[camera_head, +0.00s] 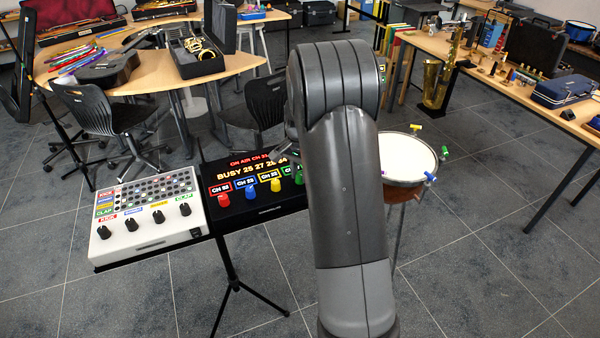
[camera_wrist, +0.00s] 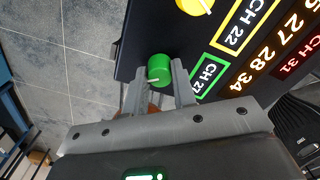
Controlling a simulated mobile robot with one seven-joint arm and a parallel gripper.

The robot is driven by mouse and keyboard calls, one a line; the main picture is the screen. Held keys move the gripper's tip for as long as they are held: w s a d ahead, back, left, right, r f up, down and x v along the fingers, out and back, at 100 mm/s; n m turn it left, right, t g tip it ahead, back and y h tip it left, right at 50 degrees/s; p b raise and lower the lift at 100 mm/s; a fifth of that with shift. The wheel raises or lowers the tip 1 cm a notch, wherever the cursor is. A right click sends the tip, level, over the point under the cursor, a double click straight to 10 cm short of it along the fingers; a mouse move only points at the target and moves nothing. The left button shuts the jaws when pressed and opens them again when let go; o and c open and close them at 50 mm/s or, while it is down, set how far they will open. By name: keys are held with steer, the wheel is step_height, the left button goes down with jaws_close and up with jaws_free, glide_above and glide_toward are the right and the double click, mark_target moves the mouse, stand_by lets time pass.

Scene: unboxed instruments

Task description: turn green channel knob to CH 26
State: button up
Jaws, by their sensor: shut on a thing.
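The green channel knob (camera_wrist: 159,68) sits between the two fingers of my gripper (camera_wrist: 158,74) in the wrist view, and the gripper is shut on it. A white pointer line shows on the knob. The green-framed label (camera_wrist: 207,73) beside it starts with "CH 2"; its last digit is unclear. In the head view the green knob (camera_head: 299,178) is at the right end of the black channel box (camera_head: 262,209), partly beside my arm, which hides much of the gripper. The display (camera_head: 250,172) reads "ON AIR CH 31" and "BUSY" with several numbers.
Red (camera_head: 223,199), blue (camera_head: 250,192) and yellow (camera_head: 275,185) knobs stand in a row left of the green one. The yellow knob (camera_wrist: 194,4) is close to my gripper. A white pad mixer (camera_head: 150,212) adjoins the box. A drum (camera_head: 407,157) stands to the right.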

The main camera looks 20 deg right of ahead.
mark_target(300, 175)
steer(key=shift+n, duration=2.4)
steer(key=shift+c, duration=0.4)
steer(key=o, duration=1)
steer(key=shift+r, duration=0.15)
step_height(300, 175, up, 11)
steer(key=shift+f, duration=0.2)
steer(key=s+a+r+n+t, duration=0.2)
steer(key=s+a+r, duration=0.3)
steer(key=s+r, duration=0.2)
steer(key=s+a+r+n+t, duration=0.1)
steer(key=s+a, duration=0.1)
steer(key=s, duration=0.6)
steer(key=s+a+r+n+t, duration=0.1)
steer(key=s+a, duration=0.2)
steer(key=s, duration=0.5)
steer(key=s+a+r+n+t, duration=0.1)
steer(key=s+a+n, duration=0.1)
steer(key=s, duration=0.6)
steer(key=shift+a+r+t, duration=0.1)
steer(key=shift+a+t, duration=0.2)
steer(key=shift+a, duration=0.25)
